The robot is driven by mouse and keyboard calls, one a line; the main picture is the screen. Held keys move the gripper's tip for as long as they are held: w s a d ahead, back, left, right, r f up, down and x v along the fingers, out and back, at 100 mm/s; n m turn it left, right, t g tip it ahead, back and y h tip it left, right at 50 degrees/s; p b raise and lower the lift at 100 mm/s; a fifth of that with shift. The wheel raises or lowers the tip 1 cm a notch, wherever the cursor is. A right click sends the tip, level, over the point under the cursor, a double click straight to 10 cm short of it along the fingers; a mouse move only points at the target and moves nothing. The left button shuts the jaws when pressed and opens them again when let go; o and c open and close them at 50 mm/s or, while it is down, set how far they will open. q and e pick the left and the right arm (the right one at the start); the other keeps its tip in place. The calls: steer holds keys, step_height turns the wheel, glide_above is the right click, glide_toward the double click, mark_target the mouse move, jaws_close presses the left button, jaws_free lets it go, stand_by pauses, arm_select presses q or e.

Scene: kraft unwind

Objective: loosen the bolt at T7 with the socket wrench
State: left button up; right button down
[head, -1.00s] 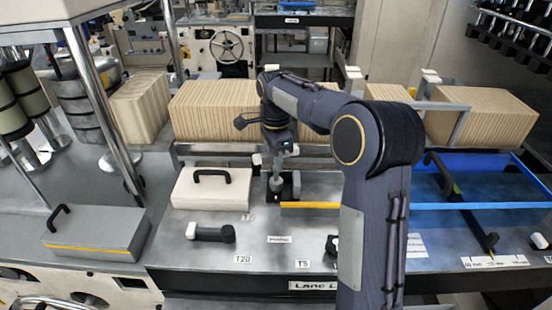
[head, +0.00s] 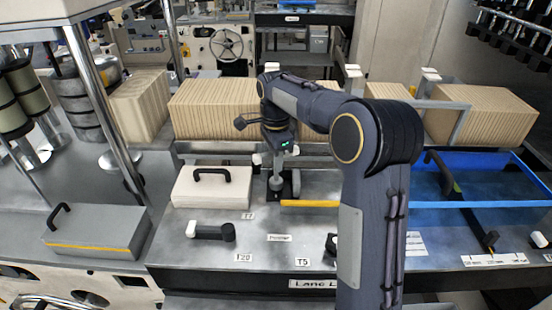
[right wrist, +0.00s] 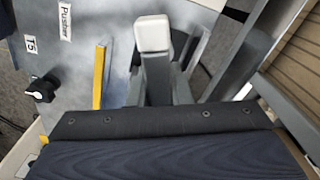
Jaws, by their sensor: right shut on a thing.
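My right gripper (head: 279,158) points down over the middle of the bench in the head view. It is shut on a tool, apparently the socket wrench, whose white end (head: 257,158) sticks out to the left of the fingers. In the right wrist view the wrench shows as a grey bar with a white end (right wrist: 153,34). A grey upright part (head: 276,183) stands below the gripper by a black base, behind the T7 label (head: 247,216). The bolt head itself is hidden, and I cannot tell whether the socket sits on it. My left gripper is out of view.
A white box with a black handle (head: 212,187) is close left of the gripper. A yellow bar (head: 309,203) lies to its right. A black lever with a white end (head: 210,233) is at T20. Brown slatted stacks (head: 213,108) stand behind. Blue-edged trays (head: 470,180) lie right.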

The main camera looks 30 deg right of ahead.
stand_by(0.3)
steer(key=shift+n, duration=1.2)
steer(key=shift+n, duration=1)
steer(key=shift+n, duration=1.3)
